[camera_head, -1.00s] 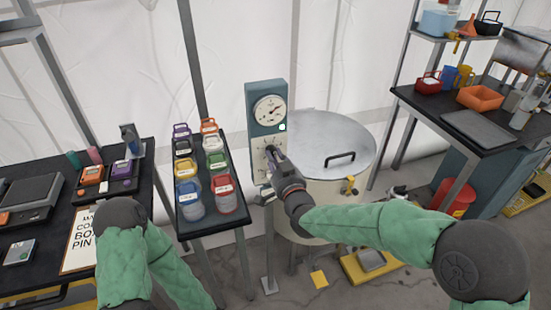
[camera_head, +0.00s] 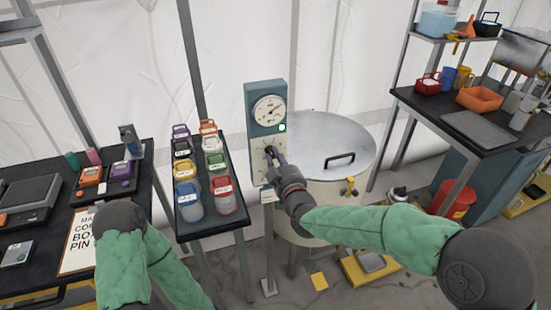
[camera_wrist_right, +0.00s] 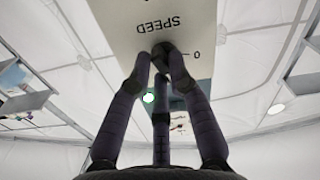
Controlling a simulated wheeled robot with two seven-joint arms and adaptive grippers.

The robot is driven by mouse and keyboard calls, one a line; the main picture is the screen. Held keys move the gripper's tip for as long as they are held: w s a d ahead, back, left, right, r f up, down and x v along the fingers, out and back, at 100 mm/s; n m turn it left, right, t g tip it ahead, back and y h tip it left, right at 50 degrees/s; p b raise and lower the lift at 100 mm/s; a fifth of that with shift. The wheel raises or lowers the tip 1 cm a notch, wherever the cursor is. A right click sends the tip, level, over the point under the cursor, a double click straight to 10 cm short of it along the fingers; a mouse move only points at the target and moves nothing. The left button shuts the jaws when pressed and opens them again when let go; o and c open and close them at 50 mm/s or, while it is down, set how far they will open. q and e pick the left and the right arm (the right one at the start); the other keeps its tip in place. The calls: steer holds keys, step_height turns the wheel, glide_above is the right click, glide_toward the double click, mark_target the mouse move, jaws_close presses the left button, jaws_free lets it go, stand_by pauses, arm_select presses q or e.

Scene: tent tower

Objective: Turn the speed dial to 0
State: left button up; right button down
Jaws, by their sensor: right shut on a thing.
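The speed dial (camera_wrist_right: 172,62) is a dark knob on the pale face of a control post, mostly hidden behind my fingertips. In the right wrist view the word SPEED and a 0 mark appear upside down around it, the 0 just right of the knob. My right gripper (camera_head: 271,152) is shut on the dial; its dark fingers also show in the wrist view (camera_wrist_right: 163,56). I cannot read where the dial points. A round gauge (camera_head: 269,109) sits above it on the post's blue-grey head (camera_head: 264,88). My left gripper is out of view; only its arm shows.
A lidded metal drum (camera_head: 322,135) stands right behind the post. A narrow black table with coloured-lid jars (camera_head: 187,205) is close on the left. A dark table (camera_head: 480,128) with an orange bin (camera_head: 480,98) is at the right. A green light (camera_head: 282,128) glows below the gauge.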

steer(key=n, duration=0.3)
steer(key=n+p, duration=0.1)
steer(key=n, duration=0.7)
steer(key=shift+a+r+p, duration=0.1)
steer(key=shift+r+p, duration=0.15)
steer(key=shift+p, duration=0.15)
steer(key=c, duration=1.1)
jaws_free()
steer(key=shift+c, duration=0.2)
steer(key=shift+s, duration=0.1)
steer(key=v, duration=1.2)
steer(key=shift+f, duration=0.1)
